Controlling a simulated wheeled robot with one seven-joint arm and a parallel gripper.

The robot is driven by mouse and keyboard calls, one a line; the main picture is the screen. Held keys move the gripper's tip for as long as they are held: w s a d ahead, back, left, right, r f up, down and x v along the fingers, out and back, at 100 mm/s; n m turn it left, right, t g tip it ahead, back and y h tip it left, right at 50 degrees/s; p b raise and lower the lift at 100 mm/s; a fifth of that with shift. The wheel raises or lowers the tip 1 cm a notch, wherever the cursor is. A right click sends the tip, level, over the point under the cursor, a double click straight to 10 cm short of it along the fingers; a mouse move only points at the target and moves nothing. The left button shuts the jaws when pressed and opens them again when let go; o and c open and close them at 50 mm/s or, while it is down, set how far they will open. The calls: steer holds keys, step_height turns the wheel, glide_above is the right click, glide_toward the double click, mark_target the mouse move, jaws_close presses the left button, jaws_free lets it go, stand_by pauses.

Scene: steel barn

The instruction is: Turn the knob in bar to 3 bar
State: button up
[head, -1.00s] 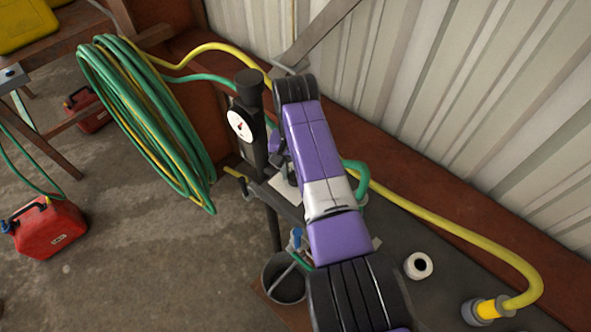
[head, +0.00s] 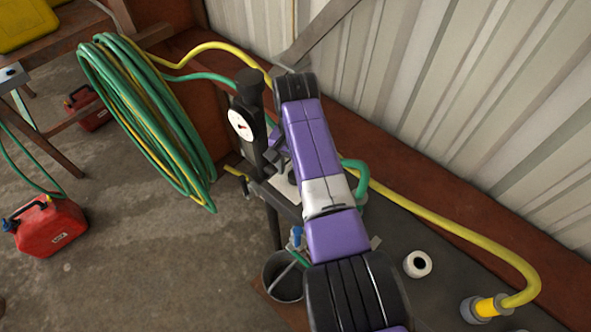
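A black upright regulator post (head: 254,145) stands on the dark bench, left of my arm. A round white pressure gauge (head: 240,124) faces left on it. Its needle and scale are too small to read. A black cylindrical cap (head: 248,83) tops the post; I cannot tell for sure that it is the knob. My purple arm reaches up past the post's right side. Part of my gripper (head: 274,152) shows close against the post, below the arm's far joint. The arm hides most of it, so its fingertips and any contact with a knob cannot be made out.
A corrugated wall (head: 440,90) closes off the right. A yellow hose (head: 440,220) and a white roll (head: 417,264) lie on the bench (head: 395,235). A coiled green hose (head: 150,120) hangs left; a bucket (head: 283,277) stands below. Red cans (head: 47,227) sit on open floor.

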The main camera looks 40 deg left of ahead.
steer(key=shift+f, duration=0.1)
steer(key=shift+r+b, duration=0.7)
steer(key=shift+r, duration=3.25)
steer(key=shift+f, duration=0.1)
